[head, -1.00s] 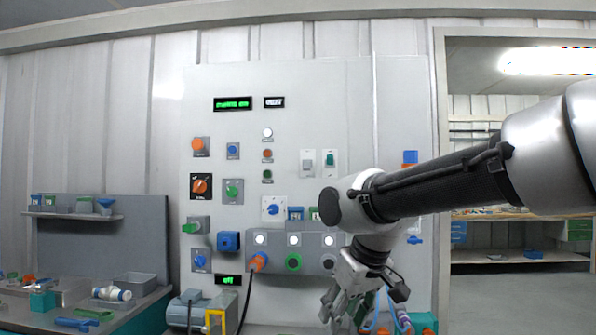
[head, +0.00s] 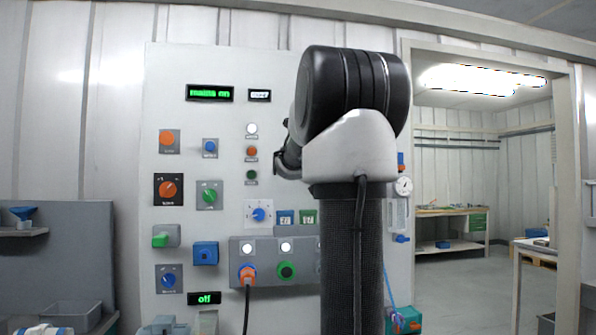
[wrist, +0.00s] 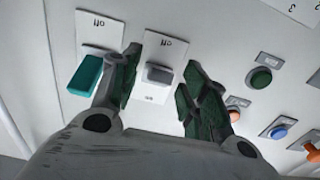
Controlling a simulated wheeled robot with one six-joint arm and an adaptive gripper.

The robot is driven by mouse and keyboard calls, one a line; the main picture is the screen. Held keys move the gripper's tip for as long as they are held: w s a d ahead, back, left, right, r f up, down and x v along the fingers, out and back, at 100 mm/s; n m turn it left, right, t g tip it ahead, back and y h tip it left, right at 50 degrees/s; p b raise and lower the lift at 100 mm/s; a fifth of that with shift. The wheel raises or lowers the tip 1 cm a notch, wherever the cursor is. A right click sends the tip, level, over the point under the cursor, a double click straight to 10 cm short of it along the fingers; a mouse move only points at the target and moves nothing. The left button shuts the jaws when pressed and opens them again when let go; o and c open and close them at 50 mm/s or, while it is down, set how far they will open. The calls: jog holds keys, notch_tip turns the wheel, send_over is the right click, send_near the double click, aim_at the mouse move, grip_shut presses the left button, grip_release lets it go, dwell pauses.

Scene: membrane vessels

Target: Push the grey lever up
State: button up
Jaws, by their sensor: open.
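The grey lever (wrist: 158,75) sits on a white plate (wrist: 152,96) on the panel, in the upper middle of the wrist view. The plate's lettering appears upside down there. My gripper (wrist: 163,60) is open, with one green-padded finger to each side of the grey lever. I cannot tell whether a finger touches it. A teal lever (wrist: 86,75) on its own plate is just left of the left finger.
Beyond the right finger in the wrist view are a green button (wrist: 260,78), an orange button (wrist: 236,103) and a blue button (wrist: 279,132). In the head view, knobs cover the panel's left part, and an orange plug (head: 247,273) with a cable sits low. A doorway opens at right.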

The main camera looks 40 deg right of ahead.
jog(key=shift+x, duration=0.8)
grip_shut()
